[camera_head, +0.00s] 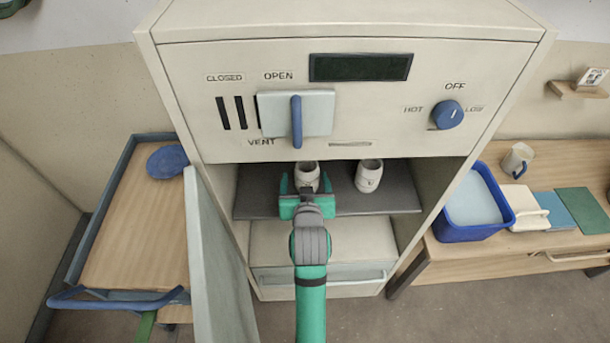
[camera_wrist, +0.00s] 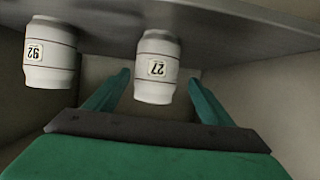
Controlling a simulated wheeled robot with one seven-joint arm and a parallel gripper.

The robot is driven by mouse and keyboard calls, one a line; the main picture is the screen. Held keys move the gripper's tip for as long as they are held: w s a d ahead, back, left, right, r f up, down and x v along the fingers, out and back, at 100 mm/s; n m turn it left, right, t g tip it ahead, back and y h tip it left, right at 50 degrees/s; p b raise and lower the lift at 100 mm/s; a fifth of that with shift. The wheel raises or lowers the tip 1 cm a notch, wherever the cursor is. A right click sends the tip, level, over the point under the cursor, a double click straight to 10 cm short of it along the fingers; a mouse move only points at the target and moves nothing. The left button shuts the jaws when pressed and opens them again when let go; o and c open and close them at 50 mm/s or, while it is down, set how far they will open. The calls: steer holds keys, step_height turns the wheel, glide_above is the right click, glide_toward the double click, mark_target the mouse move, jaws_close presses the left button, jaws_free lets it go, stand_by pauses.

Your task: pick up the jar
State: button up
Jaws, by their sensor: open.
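Two white jars stand on the dark shelf (camera_head: 340,203) inside the cabinet. The left jar (camera_head: 307,174) is between the fingers of my gripper (camera_head: 305,186). The right jar (camera_head: 368,177) stands a short way to the right, outside the fingers. In the wrist view, which looks upside down, the jar (camera_wrist: 156,62) between the fingertips has a small number label, and the other jar (camera_wrist: 50,55) is at the left. My gripper (camera_wrist: 158,80) is open, with a gap showing on both sides of the jar. Its lower part is hidden by my gripper in the head view.
The cabinet front (camera_head: 210,130) overhangs the shelf, with a blue-handled vent (camera_head: 297,120) and a dial (camera_head: 447,115). An open door (camera_head: 215,260) stands left of my arm. A blue tub (camera_head: 470,232) is on the right table. A cart (camera_head: 130,230) with a blue disc is at left.

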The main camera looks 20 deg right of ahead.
mark_target(306, 169)
steer(key=x, duration=0.8)
steer(key=shift+s+d, duration=0.15)
steer(key=shift+d, duration=0.25)
steer(key=shift+a, duration=0.1)
steer(key=c, duration=1.4)
steer(key=shift+r, duration=0.15)
